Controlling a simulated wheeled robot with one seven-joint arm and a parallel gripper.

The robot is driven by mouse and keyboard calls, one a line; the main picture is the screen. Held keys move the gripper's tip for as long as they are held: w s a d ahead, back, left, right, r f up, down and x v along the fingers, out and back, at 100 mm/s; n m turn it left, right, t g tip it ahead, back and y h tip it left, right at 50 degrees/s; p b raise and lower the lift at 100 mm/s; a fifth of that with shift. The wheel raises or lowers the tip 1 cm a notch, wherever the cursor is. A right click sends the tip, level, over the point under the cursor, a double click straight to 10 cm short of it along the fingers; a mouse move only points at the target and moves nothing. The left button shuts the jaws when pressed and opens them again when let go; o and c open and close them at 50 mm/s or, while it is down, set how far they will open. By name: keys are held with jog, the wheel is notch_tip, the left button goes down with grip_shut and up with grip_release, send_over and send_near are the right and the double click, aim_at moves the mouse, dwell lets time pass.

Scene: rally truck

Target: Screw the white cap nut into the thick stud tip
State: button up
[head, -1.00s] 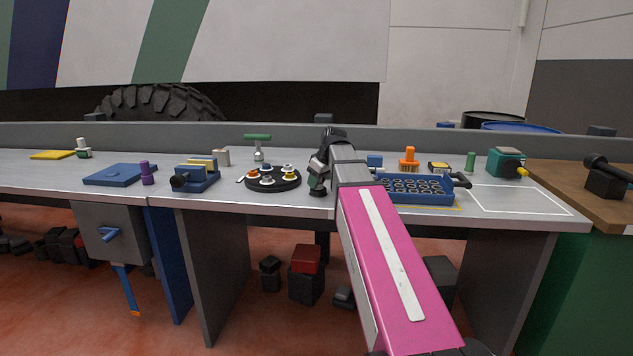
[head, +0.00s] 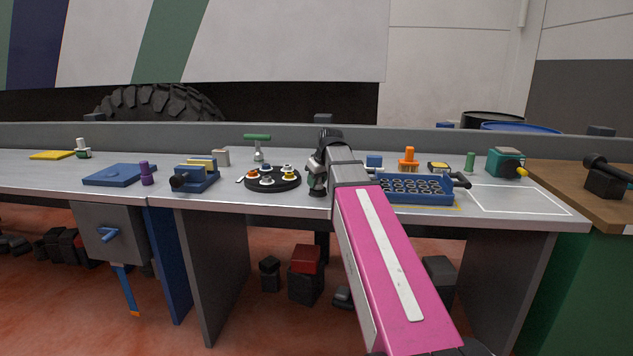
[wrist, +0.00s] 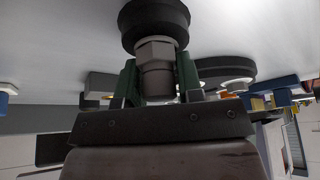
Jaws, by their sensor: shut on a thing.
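My gripper (wrist: 158,70) has its two green fingers shut on a pale grey-white piece, which I take for the white cap nut (wrist: 157,52). It has a hexagonal part and a narrower round part between the fingers. Its hexagonal end meets a thick round black piece (wrist: 156,16) in the wrist view. No stud tip shows there, and I cannot tell how far the parts are threaded together. In the head view, my gripper (head: 317,180) is low over the bench's front edge, just right of the round black tray, and the nut is too small to make out.
The round black tray (head: 272,186) carries several small white, yellow and dark pieces. A blue crate (head: 420,198) with round holes stands right of my arm. A blue vise-like block (head: 196,181) stands left of the tray. The white-outlined area (head: 520,200) at right is clear.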

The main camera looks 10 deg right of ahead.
jog(key=shift+m+h, duration=0.3)
jog(key=shift+m, duration=0.5)
jog(key=shift+m+h, duration=0.3)
jog(key=shift+m, duration=0.5)
jog(key=o, duration=0.5)
jog(key=shift+d, duration=0.1)
jog(key=shift+n, duration=0.9)
jog(key=shift+y, duration=0.4)
jog(key=shift+n+y, duration=0.3)
jog(key=shift+n, duration=0.5)
